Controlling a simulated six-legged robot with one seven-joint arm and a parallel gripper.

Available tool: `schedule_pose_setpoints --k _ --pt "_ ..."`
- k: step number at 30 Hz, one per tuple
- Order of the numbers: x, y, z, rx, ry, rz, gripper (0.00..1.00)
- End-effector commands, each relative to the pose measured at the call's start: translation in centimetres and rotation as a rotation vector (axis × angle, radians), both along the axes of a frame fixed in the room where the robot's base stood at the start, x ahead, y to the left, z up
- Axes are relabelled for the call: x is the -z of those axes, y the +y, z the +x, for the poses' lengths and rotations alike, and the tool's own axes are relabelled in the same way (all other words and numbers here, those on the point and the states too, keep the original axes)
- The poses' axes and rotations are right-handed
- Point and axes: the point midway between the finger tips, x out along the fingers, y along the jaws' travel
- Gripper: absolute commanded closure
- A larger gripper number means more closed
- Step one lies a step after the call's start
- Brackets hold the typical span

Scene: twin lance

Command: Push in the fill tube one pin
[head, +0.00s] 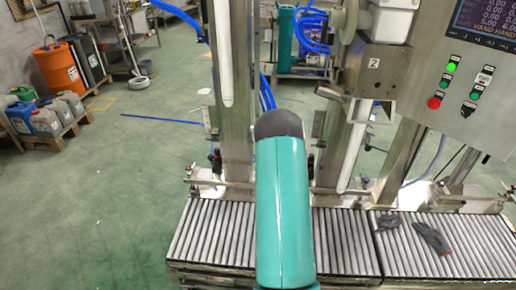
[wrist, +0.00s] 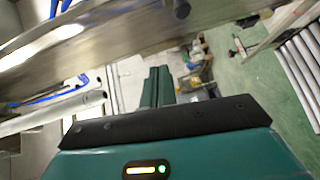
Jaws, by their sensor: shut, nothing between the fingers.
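Two pale fill tubes hang by metal columns in the head view: the left tube (head: 224,50) and the right tube (head: 352,155), which is near a housing marked 2 (head: 374,63). No pin can be made out clearly there. In the wrist view a dark round knob (wrist: 181,8) sits on a blurred metal beam (wrist: 130,35); I cannot tell whether it is the pin. A pale tube (wrist: 60,112) ends left of my gripper (wrist: 158,72). My gripper's two teal fingers are together and empty, apart from the tube. My arm hides my gripper in the head view.
A roller conveyor (head: 345,240) runs below the columns, with dark gloves (head: 430,236) on its right part. A control panel (head: 478,90) with buttons is at upper right. An orange drum (head: 60,70) and jugs (head: 45,120) stand at left. The green floor at left is mostly clear.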

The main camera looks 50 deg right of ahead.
Motion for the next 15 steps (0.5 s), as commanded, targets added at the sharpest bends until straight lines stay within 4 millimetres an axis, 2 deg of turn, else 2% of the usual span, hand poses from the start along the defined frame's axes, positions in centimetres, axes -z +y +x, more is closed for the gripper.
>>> schedule_pose_setpoints --k 1,3,6,11,15 --pt "2.2 -0.7 -1.3 -0.019 -0.008 -0.021 1.00" --pt "4.1 -1.0 -2.7 -0.053 -0.028 -0.054 1.00" --pt "5.8 -1.2 -4.1 -0.084 -0.051 -0.085 1.00" --pt "6.7 -1.2 -4.4 -0.106 -0.065 -0.103 1.00" --pt "6.6 -1.3 -2.9 -0.108 -0.066 -0.103 1.00"
